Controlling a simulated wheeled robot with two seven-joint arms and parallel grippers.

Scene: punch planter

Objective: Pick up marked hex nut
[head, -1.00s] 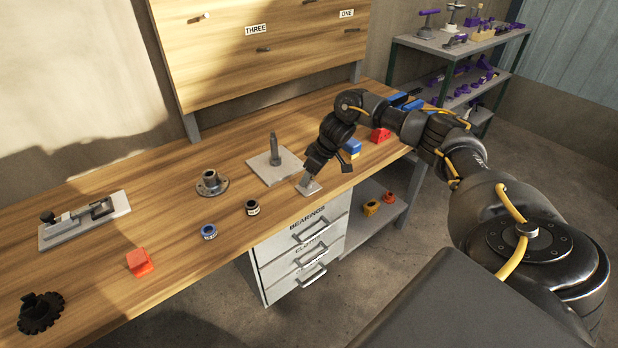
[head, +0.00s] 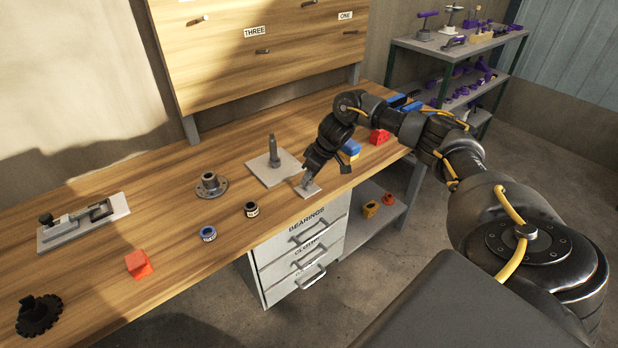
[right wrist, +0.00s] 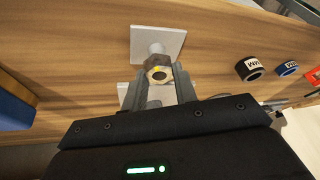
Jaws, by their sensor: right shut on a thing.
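The hex nut (right wrist: 158,70) shows in the right wrist view between the fingertips of my right gripper (right wrist: 158,78). In the head view my right gripper (head: 306,182) points down at a small pale plate (head: 314,191) near the bench's front edge, and the nut is too small to make out there. I cannot tell whether the nut touches the plate. My left gripper is not in view.
A square plate with an upright post (head: 273,152) stands just left of my right gripper. A flanged hub (head: 210,186), a black-and-white ring (head: 251,209) and a blue ring (head: 208,233) lie farther left.

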